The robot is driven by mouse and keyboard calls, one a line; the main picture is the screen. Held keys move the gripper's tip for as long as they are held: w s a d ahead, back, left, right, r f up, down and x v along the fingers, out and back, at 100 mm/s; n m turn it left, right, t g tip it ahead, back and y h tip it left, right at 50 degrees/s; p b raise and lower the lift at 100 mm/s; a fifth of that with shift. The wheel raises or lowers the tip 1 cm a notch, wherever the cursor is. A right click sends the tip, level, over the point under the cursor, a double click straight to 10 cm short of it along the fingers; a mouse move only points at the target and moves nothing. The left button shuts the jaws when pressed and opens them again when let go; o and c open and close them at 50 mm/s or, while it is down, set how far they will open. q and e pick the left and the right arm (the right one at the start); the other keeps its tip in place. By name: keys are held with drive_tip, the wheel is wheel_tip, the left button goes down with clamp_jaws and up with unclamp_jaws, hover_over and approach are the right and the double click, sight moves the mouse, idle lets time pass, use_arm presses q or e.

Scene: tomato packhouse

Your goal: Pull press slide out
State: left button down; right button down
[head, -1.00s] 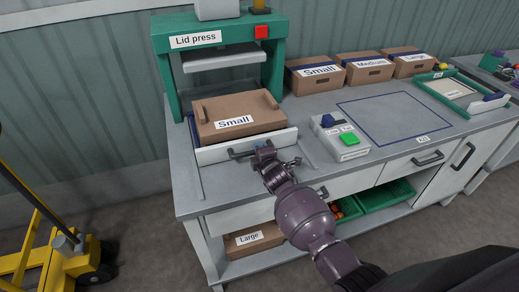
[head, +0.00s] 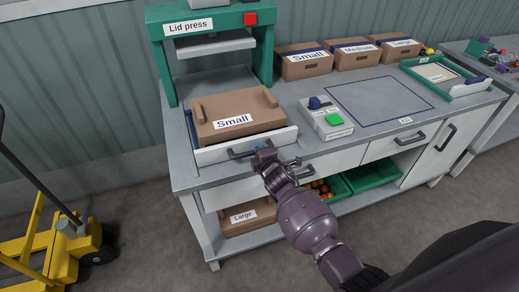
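The press slide (head: 275,144) is a tray with a pale front panel and a dark bar handle (head: 238,155). It stands out in front of the green lid press (head: 163,62). A closed cardboard box labelled Small (head: 262,103) lies on it, clear of the press plate (head: 215,46). My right gripper (head: 264,152) comes in from the lower right and is shut on the right part of the handle; its fingers partly hide it. My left gripper is not in view.
A control box (head: 326,128) with a green button stands right of the slide. Cardboard boxes (head: 357,57) line the back. The outlined area (head: 380,98) is clear. Green crates (head: 372,175) sit below the bench. A yellow pallet truck (head: 60,240) stands at left.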

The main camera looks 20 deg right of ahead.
drive_tip(key=c, duration=1.1)
unclamp_jaws()
drive_tip(key=shift+o, duration=0.2)
drive_tip(key=p+v, duration=0.1)
drive_tip(key=v, duration=0.9)
drive_tip(key=shift+s, duration=0.35)
